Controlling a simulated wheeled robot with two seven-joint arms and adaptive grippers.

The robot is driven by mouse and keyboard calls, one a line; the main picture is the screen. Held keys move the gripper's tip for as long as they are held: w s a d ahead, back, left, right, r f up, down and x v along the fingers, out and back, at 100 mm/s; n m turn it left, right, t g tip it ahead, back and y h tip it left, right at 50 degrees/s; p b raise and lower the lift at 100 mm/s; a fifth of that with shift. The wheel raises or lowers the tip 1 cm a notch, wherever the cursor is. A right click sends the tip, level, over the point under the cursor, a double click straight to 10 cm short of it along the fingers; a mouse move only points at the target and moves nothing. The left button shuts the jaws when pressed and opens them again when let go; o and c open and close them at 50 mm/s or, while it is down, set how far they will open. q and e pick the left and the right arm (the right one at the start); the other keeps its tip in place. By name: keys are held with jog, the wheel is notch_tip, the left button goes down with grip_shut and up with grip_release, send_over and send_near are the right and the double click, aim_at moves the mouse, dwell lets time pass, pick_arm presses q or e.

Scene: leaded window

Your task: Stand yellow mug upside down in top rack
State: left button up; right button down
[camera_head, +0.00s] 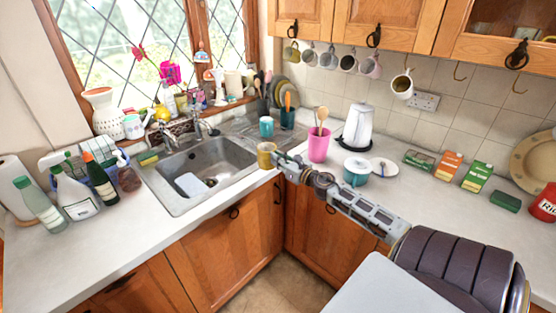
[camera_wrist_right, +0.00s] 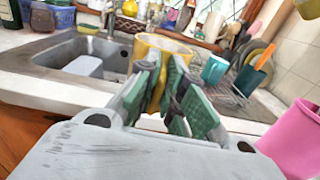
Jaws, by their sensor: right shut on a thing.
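The yellow mug (camera_head: 266,156) is at the right front corner of the sink, in the fingers of my right gripper (camera_head: 280,159). In the right wrist view the yellow mug (camera_wrist_right: 150,44) is between the green-padded fingertips (camera_wrist_right: 162,78), which are shut on it. The fingers hide part of its side. I cannot tell for sure whether it touches the counter. My left gripper is not in view.
Bottles (camera_head: 75,192) crowd the left counter. Mugs hang under the cupboards.

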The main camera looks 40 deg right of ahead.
jog(key=a, duration=0.2)
jog(key=shift+s+a+f, duration=0.3)
jog(key=shift+a, duration=0.05)
jog(key=s+a+f, duration=0.1)
jog(key=a+f, duration=0.1)
jog(key=a, duration=0.7)
jog(key=s+a+f, duration=0.2)
jog(key=a, duration=0.8)
jog(key=s+a+f, duration=0.2)
jog(key=a+f, duration=0.1)
jog(key=a, duration=0.6)
jog(key=shift+s+a+h, duration=0.15)
jog(key=shift+a+h, duration=0.15)
jog(key=shift+a, duration=0.05)
jog(key=shift+f, duration=0.1)
